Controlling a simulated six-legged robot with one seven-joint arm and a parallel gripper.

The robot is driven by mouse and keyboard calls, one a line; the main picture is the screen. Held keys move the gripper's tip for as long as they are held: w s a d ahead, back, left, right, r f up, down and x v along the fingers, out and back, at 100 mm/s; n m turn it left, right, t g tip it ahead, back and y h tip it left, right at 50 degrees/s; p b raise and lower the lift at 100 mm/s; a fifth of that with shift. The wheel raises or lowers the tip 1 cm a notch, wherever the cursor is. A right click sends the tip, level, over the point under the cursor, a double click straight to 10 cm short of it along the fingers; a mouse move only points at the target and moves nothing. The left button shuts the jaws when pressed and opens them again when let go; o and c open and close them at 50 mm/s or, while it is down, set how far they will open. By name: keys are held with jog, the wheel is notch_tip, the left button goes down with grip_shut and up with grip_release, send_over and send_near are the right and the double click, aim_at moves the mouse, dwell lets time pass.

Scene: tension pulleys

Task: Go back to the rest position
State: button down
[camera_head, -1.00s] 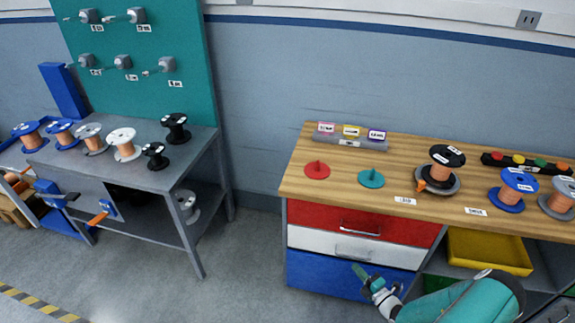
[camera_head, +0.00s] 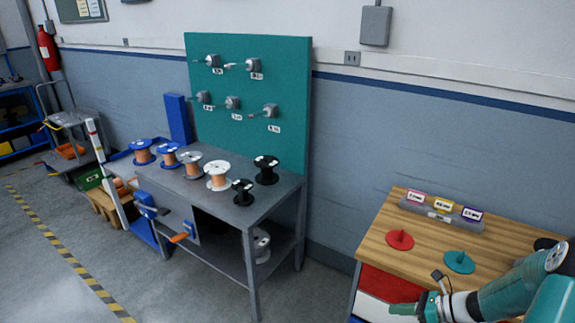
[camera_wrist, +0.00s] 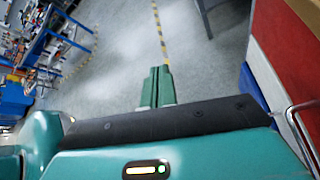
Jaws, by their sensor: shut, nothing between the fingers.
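My gripper (camera_head: 415,309) shows at the lower right of the head view, in front of the drawers of the wooden workbench (camera_head: 385,232). In the wrist view my gripper (camera_wrist: 157,86) has its two green fingers together, with nothing between them. Bare floor lies beyond the fingertips. My arm runs in from the lower right corner of the head view and hides part of the bench front. The gripper is clear of the bench top.
A grey metal table (camera_head: 262,203) with several wire spools stands at centre left under a teal pegboard (camera_head: 250,100). A red drawer front (camera_wrist: 290,45) is close on the right in the wrist view. Open floor (camera_head: 60,285) lies at the left, with a striped line.

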jog(key=s+a+r+n+g+h, duration=0.25)
jog(key=a+r+n, duration=0.25)
jog(key=r+n, duration=0.25)
jog(key=s+a+r+n+g+h, duration=0.2)
jog(key=s+a+r+n+h, duration=0.1)
jog(key=a+r+n, duration=0.4)
jog(key=s+a+r+n+t+h, duration=0.1)
jog(key=s+r+n+t+h, duration=0.1)
jog(key=s+r+n, duration=0.4)
jog(key=s+a+r+n+t+h, duration=0.2)
jog(key=s+r+n+t+h, duration=0.1)
jog(key=s+r+n, duration=0.4)
jog(key=shift+a+r, duration=0.25)
jog(key=shift+r, duration=0.35)
jog(key=shift+d+h, duration=0.15)
jog(key=shift+h, duration=0.1)
